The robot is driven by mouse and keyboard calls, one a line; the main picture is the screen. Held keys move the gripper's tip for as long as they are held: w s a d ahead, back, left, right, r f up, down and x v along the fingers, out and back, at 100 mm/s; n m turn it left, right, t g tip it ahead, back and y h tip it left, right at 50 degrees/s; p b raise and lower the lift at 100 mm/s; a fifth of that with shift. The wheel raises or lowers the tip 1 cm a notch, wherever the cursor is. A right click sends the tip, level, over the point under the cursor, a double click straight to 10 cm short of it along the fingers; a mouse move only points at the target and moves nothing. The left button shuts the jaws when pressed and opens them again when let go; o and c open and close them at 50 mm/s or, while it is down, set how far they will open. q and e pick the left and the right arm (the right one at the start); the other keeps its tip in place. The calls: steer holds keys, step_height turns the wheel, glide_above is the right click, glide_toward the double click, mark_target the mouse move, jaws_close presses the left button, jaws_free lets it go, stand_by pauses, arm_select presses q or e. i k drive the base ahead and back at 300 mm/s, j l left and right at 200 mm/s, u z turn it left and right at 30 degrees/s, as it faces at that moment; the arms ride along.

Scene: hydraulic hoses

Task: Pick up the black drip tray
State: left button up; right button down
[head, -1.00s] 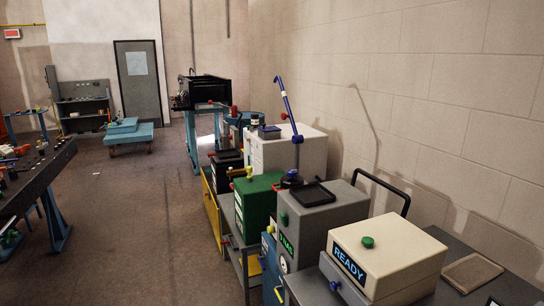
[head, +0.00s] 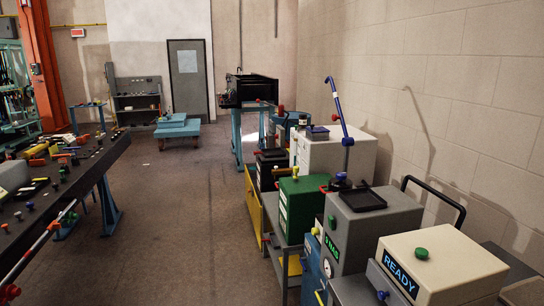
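A small dark blue tray-like piece (head: 317,132) sits on the white cabinet (head: 335,156) farther back. Neither of my grippers is in view.
A cream READY box (head: 442,262) stands in front of the grey box and a green box (head: 303,205) behind it. A tall blue lever (head: 338,108) rises nearby. A dark workbench (head: 50,205) is at left. The floor between (head: 190,220) is clear.

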mark_target(271, 152)
steer(key=i+j+u, duration=0.1)
steer(key=i+u, duration=0.35)
steer(key=i, duration=2.5)
